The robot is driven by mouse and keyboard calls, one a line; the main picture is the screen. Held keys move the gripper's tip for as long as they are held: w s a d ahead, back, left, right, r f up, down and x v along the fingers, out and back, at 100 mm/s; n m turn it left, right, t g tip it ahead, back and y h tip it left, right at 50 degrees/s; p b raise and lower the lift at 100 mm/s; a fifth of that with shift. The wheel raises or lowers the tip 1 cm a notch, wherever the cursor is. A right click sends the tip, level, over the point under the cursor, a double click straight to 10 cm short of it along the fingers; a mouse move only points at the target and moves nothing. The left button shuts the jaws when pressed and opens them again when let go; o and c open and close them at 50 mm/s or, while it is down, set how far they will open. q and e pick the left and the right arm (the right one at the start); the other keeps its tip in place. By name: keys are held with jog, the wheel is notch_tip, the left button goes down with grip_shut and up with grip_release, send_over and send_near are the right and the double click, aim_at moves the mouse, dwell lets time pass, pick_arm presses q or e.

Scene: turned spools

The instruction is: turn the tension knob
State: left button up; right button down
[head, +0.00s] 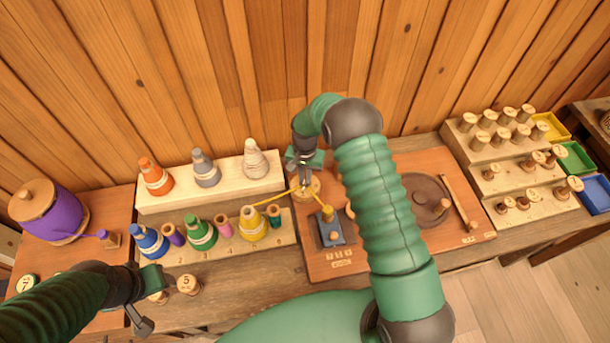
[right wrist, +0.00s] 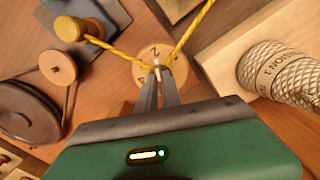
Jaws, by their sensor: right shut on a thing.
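The tension knob (head: 309,192) is a round, light wooden disc with numbers, on the brown board (head: 368,250). In the right wrist view the knob (right wrist: 150,50) shows a figure 2 and a small pale upright piece at its middle. My right gripper (head: 304,178) comes down on it from above, its fingertips (right wrist: 158,78) shut on that middle piece. Yellow thread (right wrist: 115,54) passes at the knob and runs to a yellow spool (head: 327,214) on a grey block. My left gripper (head: 172,283) is low at the left by small numbered wooden spools; its jaws are unclear.
Coloured thread cones stand on the stepped rack (head: 210,196) left of the knob, the yellow cone (head: 254,224) nearest. A dark wheel (head: 425,195) lies on the board to the right. A stepped spool rack (head: 510,160) and coloured trays stand farther right. The plank wall (head: 290,60) closes the back.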

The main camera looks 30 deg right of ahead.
jog(key=shift+w+a, duration=0.1)
jog(key=shift+w, duration=0.1)
jog(key=shift+d, duration=0.3)
jog(key=shift+m, duration=0.4)
jog(key=shift+a+m+b, duration=0.1)
jog(key=shift+m+b, duration=0.4)
jog(key=shift+m, duration=0.1)
jog(key=shift+a+m, duration=0.1)
jog(key=shift+m, duration=0.7)
jog(key=m+b, duration=0.1)
jog(key=m, duration=0.1)
jog(key=shift+m, duration=0.3)
pick_arm(q)
jog(key=shift+s+x, duration=0.25)
jog(key=shift+x, duration=0.9)
pick_arm(e)
jog(key=shift+r+m, duration=0.1)
jog(key=shift+m, duration=1.7)
pick_arm(q)
jog(key=shift+f, duration=0.1)
